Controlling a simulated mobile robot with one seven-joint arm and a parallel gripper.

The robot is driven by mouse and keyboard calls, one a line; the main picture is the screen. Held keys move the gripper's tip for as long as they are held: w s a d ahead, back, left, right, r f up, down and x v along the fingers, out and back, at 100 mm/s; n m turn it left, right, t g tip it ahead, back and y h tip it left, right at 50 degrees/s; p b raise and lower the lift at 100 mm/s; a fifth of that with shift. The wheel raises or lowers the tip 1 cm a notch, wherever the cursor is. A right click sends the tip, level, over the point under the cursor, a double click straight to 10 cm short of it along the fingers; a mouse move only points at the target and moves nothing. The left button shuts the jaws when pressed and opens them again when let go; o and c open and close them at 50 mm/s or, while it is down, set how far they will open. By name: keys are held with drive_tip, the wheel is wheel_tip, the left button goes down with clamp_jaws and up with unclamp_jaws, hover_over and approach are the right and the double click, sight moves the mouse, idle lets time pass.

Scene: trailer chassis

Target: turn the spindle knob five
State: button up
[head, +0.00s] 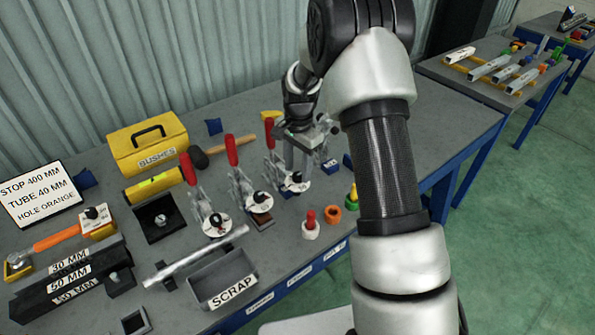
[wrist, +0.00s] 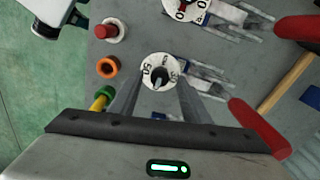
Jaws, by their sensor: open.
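A black spindle knob with a pale pointer (wrist: 158,78) sits at the middle of a round white dial (wrist: 160,62) in the wrist view. The dial carries black figures, one reading 50. The same knob (head: 297,177) shows in the head view on the rightmost red-handled clamp (head: 270,135). My gripper (wrist: 161,88) is open, its two fingers on either side of the knob. Whether they touch it cannot be told. In the head view my gripper (head: 303,160) points down over this clamp. I cannot read a number five on any knob.
Two similar clamps with dials (head: 216,223) (head: 261,197) stand to the left. A red button (head: 311,219), an orange ring (head: 331,214) and a green-topped yellow part (head: 352,197) lie near the front edge. A grey SCRAP tray (head: 222,278) and yellow BUSHES box (head: 146,145) stand further left.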

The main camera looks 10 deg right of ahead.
drive_tip(key=shift+f, duration=0.85)
drive_tip(key=c, duration=1)
drive_tip(key=shift+c, duration=0.2)
